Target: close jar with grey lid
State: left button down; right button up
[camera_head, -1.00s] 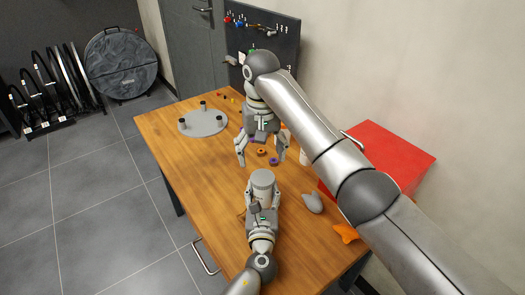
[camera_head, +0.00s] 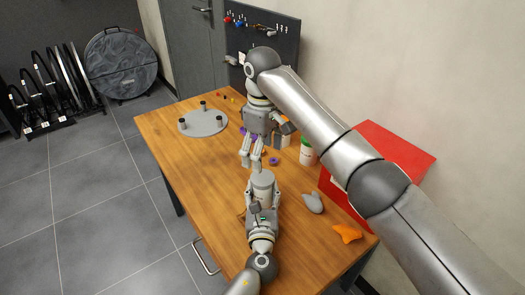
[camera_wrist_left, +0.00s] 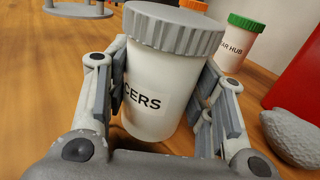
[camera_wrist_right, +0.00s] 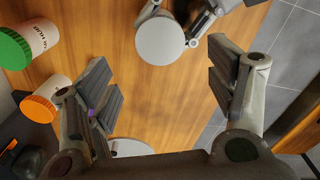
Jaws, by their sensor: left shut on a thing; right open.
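A white jar (camera_wrist_left: 153,92) labelled "...CERS" stands upright between the fingers of my left gripper (camera_wrist_left: 165,110), which is shut on its sides. The grey ribbed lid (camera_wrist_left: 172,27) sits on top of the jar and looks level. In the head view the same grey lid (camera_head: 262,178) shows above my left gripper. My right gripper (camera_wrist_right: 165,95) is open and empty. In the head view, my right gripper (camera_head: 251,160) hangs just beyond the jar, fingers pointing down. In the right wrist view, the lid (camera_wrist_right: 160,41) lies ahead of the open fingers, apart from them.
A green-lidded jar (camera_wrist_right: 30,38) and an orange-lidded jar (camera_wrist_right: 46,97) stand near the right gripper. A red box (camera_head: 400,150), a grey lump (camera_head: 313,203) and an orange object (camera_head: 347,233) lie to the right. A grey round stand (camera_head: 205,124) is at the back of the wooden table (camera_head: 170,150).

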aim_at(263, 177)
jog(key=shift+f, duration=4.05)
jog(key=c, duration=1)
jog(key=o, duration=1.1)
jog(key=shift+o, duration=0.2)
notch_tip(263, 177, up, 12)
